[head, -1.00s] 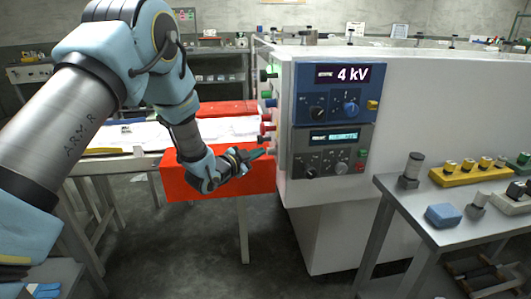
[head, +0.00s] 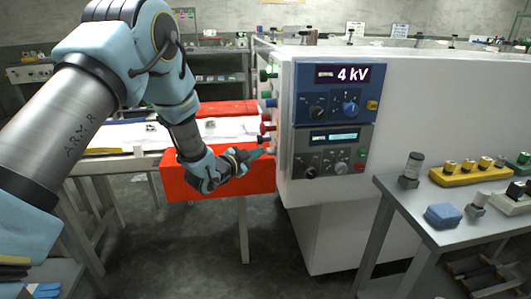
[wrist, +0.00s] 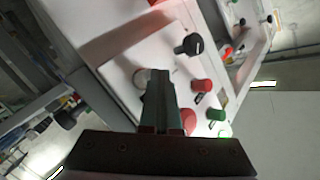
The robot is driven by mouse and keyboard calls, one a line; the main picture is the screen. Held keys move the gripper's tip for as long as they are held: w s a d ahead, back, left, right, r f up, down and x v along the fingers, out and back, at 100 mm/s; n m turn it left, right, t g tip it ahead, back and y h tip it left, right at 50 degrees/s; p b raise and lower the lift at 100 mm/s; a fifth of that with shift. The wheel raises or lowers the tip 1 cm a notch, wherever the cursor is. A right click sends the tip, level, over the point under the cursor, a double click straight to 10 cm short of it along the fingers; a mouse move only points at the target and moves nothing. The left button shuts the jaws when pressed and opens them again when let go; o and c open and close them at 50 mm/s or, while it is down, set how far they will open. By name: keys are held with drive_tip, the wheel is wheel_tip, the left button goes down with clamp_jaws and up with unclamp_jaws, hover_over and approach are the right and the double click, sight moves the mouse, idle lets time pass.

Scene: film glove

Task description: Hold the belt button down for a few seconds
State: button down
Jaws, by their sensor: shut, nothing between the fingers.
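The white machine's left side carries a column of buttons and knobs. A pale round button (wrist: 140,78) shows in the wrist view, partly covered by my fingertips. I cannot tell for sure from the pictures which button is the belt button. My gripper (wrist: 156,76) is shut and empty, its tips at the pale button. In the head view my gripper (head: 266,151) points right with its tips against or very close to the lower buttons on the machine's side. Whether the button is pressed in is hidden.
Red (wrist: 202,86), green (wrist: 216,113) and black (wrist: 189,45) controls sit close to my fingers. A red guard (head: 250,182) and a belt table with white sheeting (head: 215,127) lie left of the machine. A grey table (head: 390,188) with small parts stands right.

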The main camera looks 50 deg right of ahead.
drive_tip(key=shift+w+a, duration=0.1)
idle(0.7)
drive_tip(key=shift+w+a, duration=0.45)
drive_tip(key=shift+a, duration=0.15)
drive_tip(key=w+a+b, duration=0.1)
drive_tip(key=w+a, duration=0.2)
drive_tip(key=shift+w+a, duration=0.1)
drive_tip(key=shift+a, duration=0.3)
idle(0.6)
